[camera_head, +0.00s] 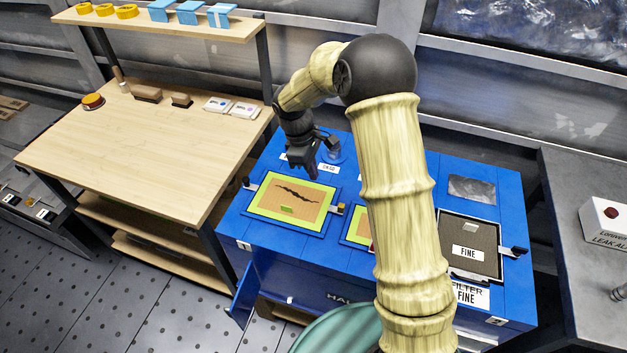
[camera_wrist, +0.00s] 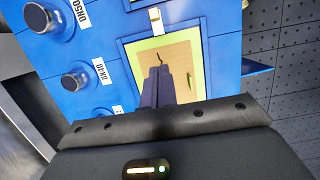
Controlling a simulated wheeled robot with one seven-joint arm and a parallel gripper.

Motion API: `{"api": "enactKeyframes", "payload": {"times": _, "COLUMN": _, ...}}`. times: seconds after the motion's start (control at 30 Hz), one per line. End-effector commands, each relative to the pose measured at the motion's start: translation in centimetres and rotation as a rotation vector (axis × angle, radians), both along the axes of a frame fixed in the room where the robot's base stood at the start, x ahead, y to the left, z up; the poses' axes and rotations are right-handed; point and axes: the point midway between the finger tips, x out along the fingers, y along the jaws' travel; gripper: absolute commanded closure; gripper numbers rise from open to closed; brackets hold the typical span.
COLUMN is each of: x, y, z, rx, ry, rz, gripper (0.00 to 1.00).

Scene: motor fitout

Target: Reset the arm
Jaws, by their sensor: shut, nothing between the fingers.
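My arm reaches over a blue cabinet (camera_head: 300,261), and its upper links hide part of the cabinet's middle. My gripper (camera_head: 308,172) is above the cabinet's back left part, pointing down. The wrist view shows its dark fingers (camera_wrist: 158,87) side by side, shut with nothing between them. They overlap in that view a tan panel with a yellow-green border (camera_wrist: 183,50). In the head view this panel (camera_head: 272,207) has a dark jagged crack and lies in front of the gripper. The gripper looks raised above the top; the exact gap is hard to tell.
A wooden workbench (camera_head: 150,150) with small items stands left. A dark filter panel marked FINE (camera_head: 465,235) is right of my arm. Round fittings (camera_wrist: 75,80) with DN labels line the cabinet. A grey bench holds a white box (camera_head: 603,222) at far right.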

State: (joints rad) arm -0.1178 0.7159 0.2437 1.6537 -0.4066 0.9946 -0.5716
Motion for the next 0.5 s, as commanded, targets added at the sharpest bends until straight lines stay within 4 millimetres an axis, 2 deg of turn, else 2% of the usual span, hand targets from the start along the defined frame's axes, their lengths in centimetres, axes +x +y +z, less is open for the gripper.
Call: {"api": "enactKeyframes", "payload": {"times": 0.5, "x": -0.1, "y": 0.68, "z": 0.27, "rx": 0.001, "ry": -0.001, "rz": 0.01, "gripper": 1.0}}
